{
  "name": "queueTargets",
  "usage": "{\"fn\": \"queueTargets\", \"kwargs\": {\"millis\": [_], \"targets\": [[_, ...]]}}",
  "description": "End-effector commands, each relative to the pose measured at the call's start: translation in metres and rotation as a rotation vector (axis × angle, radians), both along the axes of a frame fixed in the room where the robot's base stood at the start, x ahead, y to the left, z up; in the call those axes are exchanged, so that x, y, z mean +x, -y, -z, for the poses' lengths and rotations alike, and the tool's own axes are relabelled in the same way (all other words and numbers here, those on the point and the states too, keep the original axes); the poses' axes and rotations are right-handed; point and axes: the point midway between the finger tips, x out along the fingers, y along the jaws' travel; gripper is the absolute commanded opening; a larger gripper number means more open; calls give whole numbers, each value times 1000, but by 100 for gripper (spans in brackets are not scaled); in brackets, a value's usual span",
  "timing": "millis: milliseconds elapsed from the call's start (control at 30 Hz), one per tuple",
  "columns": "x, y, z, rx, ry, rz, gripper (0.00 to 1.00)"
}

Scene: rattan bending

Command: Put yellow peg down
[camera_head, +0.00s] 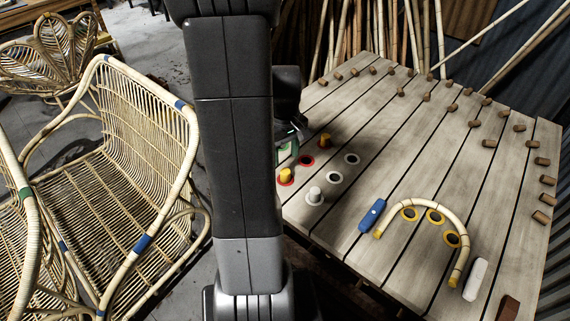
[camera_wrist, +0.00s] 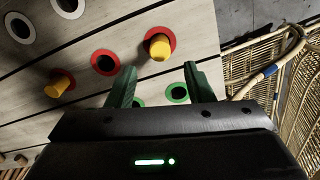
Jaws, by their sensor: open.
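In the wrist view one yellow peg (camera_wrist: 160,48) stands in a red-ringed hole (camera_wrist: 151,33), just beyond my gripper's fingertips. A second yellow peg (camera_wrist: 58,84) is at the left. An empty red-ringed hole (camera_wrist: 104,62) lies between them. My gripper (camera_wrist: 159,68) is open, with its green fingers apart and nothing held between them. In the head view the yellow pegs are upright on the wooden table, one farther back (camera_head: 325,141) and one nearer (camera_head: 286,175). My arm hides most of the gripper there.
A white peg (camera_head: 314,196) and white-ringed holes (camera_head: 334,178) are close by. A bent rattan piece (camera_head: 391,209), a blue block (camera_head: 372,216) and a white block (camera_head: 475,279) lie to the right. Several brown pegs line the table's far side. A rattan bench (camera_head: 110,190) stands left.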

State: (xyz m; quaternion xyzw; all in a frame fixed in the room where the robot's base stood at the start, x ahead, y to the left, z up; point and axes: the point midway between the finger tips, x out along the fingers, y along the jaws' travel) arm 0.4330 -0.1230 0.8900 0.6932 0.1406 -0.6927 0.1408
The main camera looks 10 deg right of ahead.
Motion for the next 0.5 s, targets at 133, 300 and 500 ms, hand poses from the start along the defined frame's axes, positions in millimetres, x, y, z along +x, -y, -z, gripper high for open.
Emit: {"fn": "queueTargets", "kwargs": {"millis": [133,300,500], "targets": [[1,0,-27,0,2,0,47],[0,0,-42,0,1,0,47],[0,0,-45,1,-1,0,47]]}}
